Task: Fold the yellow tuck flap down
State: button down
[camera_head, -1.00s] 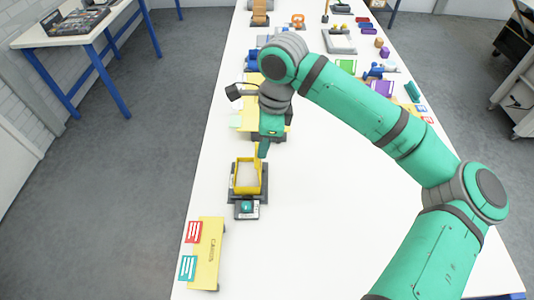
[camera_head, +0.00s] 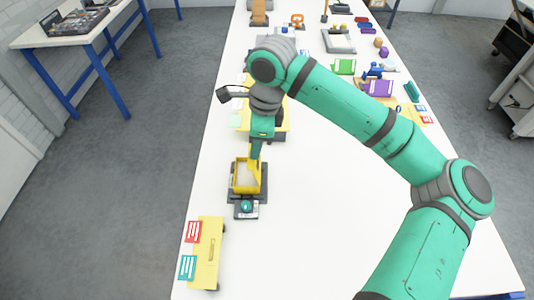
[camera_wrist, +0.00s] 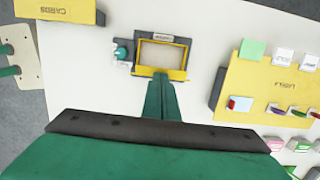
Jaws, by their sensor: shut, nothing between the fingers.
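A small yellow box (camera_head: 235,177) sits in a dark holder near the table's left side, its top open and a pale inside showing. Its yellow tuck flap (camera_head: 254,175) stands up along the right side, partly hidden by my fingers. The flap shows in the wrist view as a yellow strip (camera_wrist: 177,75) along the box's lower edge. My gripper (camera_head: 255,158) is shut and empty, with its tips right at the flap in the head view. In the wrist view its fingertips (camera_wrist: 161,78) overlap the flap; whether they touch it I cannot tell.
A grey block with a teal knob (camera_head: 246,208) adjoins the holder. A yellow board with red and teal cards (camera_head: 208,258) lies in front. A yellow labels panel (camera_wrist: 270,85) stands beyond the box. White table right of the box is clear.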

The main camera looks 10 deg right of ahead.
jog(key=shift+w+a, duration=0.1)
jog(key=shift+a, duration=0.1)
dwell(0.4)
jog(key=shift+w+a+f, duration=0.15)
jog(key=shift+a+f, duration=0.3)
jog(key=shift+a, duration=0.3)
jog(key=shift+f, duration=0.8)
dwell(0.9)
jog(key=shift+r, duration=0.15)
notch_tip(320, 180, up, 10)
dwell(1.6)
dwell(0.4)
